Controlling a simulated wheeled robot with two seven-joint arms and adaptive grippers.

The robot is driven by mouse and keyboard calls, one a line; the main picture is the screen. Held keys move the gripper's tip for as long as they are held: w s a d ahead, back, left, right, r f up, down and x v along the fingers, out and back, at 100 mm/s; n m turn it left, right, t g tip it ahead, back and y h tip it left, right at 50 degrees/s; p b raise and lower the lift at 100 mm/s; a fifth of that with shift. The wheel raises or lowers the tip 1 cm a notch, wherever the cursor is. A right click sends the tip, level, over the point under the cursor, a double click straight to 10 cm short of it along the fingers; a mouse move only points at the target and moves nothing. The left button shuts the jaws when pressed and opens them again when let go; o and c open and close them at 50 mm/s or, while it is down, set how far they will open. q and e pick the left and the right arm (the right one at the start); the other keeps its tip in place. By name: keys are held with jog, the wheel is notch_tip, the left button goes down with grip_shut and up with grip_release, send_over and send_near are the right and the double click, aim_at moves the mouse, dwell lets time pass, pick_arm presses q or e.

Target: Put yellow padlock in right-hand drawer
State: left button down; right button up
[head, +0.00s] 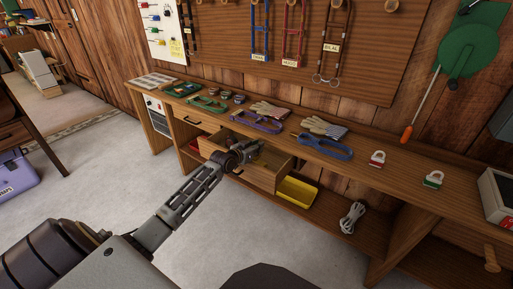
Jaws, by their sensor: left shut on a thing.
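My left gripper (254,149) reaches over the front of the pulled-out drawer (265,181), its fingers above the drawer's inside. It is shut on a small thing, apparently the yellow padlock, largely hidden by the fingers. A closed drawer (190,122) sits to the left of the open one, under the same bench. My right gripper is not in view.
The bench top (365,170) holds gloves (325,127), a blue halter (325,147), a purple one (256,121), and two other padlocks (377,159) (433,180).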

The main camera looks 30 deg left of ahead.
pick_arm(q)
jog(key=shift+s+f, duration=0.15)
jog(key=shift+f, duration=0.35)
jog(key=c, duration=1.3)
grip_release()
jog(key=shift+d+f, duration=0.1)
jog(key=shift+f, duration=0.1)
jog(key=shift+c, duration=0.2)
jog(key=shift+s, duration=0.1)
jog(key=shift+r, duration=0.4)
jog(key=shift+s+r+p, duration=0.35)
jog(key=shift+s+r, duration=0.3)
jog(key=shift+s, duration=0.2)
jog(key=shift+s+r, duration=0.2)
jog(key=shift+s, duration=0.15)
jog(key=shift+a+p+v, duration=0.1)
jog(key=shift+p+v, duration=0.4)
jog(key=shift+v, duration=1.25)
jog(key=shift+a+p+v, duration=0.15)
jog(key=shift+p+v, duration=0.35)
jog(key=shift+v, duration=2)
jog(key=shift+s+r, duration=0.2)
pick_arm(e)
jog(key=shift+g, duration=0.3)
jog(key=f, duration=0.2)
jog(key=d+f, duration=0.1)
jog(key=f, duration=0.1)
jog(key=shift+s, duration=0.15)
